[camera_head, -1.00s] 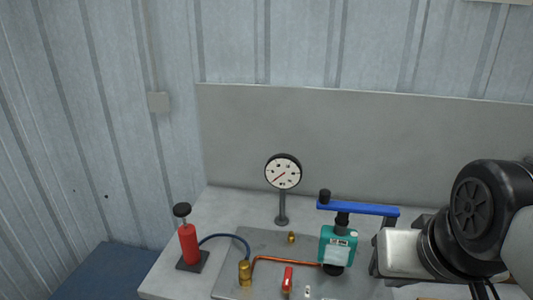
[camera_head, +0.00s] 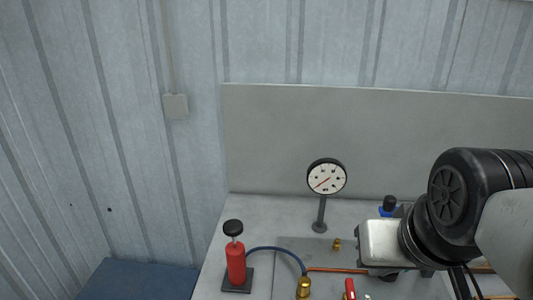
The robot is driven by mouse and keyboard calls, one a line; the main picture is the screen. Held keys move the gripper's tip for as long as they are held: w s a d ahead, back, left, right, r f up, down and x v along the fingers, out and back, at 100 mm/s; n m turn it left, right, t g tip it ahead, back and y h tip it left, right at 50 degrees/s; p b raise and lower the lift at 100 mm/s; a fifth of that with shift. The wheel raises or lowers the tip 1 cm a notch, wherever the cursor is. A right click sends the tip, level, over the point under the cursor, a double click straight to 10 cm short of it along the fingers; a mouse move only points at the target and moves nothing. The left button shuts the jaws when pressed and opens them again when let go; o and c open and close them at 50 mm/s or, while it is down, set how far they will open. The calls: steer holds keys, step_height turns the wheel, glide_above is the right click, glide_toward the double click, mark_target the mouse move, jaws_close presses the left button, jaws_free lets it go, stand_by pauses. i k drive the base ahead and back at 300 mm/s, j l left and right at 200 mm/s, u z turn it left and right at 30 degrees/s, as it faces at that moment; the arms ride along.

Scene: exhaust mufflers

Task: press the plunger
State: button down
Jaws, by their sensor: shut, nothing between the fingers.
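The plunger is a black round knob (camera_head: 233,227) on a thin rod above a red upright cylinder (camera_head: 236,263). The cylinder stands on a dark square base at the front left of the bench, and the knob sits raised above it. The knob and rod are not covered by anything.
A dial gauge (camera_head: 327,177) stands on a post behind and between the cylinder and my gripper. A blue hose (camera_head: 275,249) runs from the cylinder to a brass fitting (camera_head: 304,287). A copper pipe (camera_head: 335,270) and red valve handle (camera_head: 350,288) lie low. A grey panel (camera_head: 400,130) closes the back.

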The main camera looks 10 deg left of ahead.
mark_target(232, 228)
steer(key=i+j, duration=0.1)
steer(key=j, duration=1.35)
steer(key=i, duration=0.05)
